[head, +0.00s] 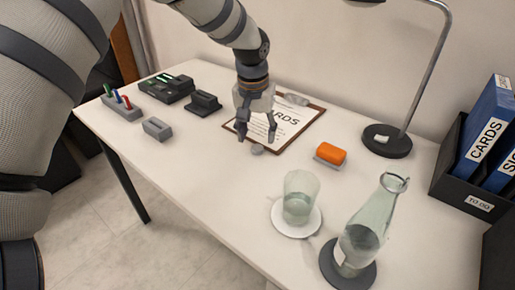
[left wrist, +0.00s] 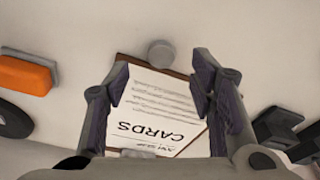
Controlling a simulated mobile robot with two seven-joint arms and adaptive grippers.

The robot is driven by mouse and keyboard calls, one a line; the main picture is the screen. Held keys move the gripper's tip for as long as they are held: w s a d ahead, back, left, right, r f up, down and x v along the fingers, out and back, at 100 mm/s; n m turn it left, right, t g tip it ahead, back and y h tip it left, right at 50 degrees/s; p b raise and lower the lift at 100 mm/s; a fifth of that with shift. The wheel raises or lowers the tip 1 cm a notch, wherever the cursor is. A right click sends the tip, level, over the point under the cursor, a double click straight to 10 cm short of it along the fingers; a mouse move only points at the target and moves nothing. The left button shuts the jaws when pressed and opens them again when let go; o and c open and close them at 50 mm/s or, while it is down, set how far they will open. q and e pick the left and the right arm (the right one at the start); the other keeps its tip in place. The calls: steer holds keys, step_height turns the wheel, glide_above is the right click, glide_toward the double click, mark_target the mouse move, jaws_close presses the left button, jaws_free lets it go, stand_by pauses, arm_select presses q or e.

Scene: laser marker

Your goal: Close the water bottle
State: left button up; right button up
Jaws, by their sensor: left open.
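A clear glass water bottle (head: 363,238) stands upright on a dark round coaster (head: 348,274) at the front right of the table, with no cap on its mouth. A small round grey piece (head: 257,149), possibly its cap, lies on the table at the clipboard's near edge. It also shows in the left wrist view (left wrist: 161,53), beyond the fingertips. My left gripper (head: 257,138) is open and empty, pointing down above the clipboard, close to the grey piece. In the left wrist view its two fingers (left wrist: 162,78) are spread apart. My right gripper is not in view.
A glass of water (head: 299,197) stands on a white coaster (head: 296,221) left of the bottle. An orange block (head: 330,153), a clipboard (head: 300,122), a lamp (head: 387,141), a marker stand (head: 122,107) and a folder box (head: 470,203) stand around. The front-middle table is clear.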

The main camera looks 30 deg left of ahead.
mark_target(257, 147)
arm_select(q)
steer(key=f, duration=0.4)
steer(key=shift+w+a+f, duration=0.2)
steer(key=shift+w, duration=0.2)
steer(key=c, duration=0.8)
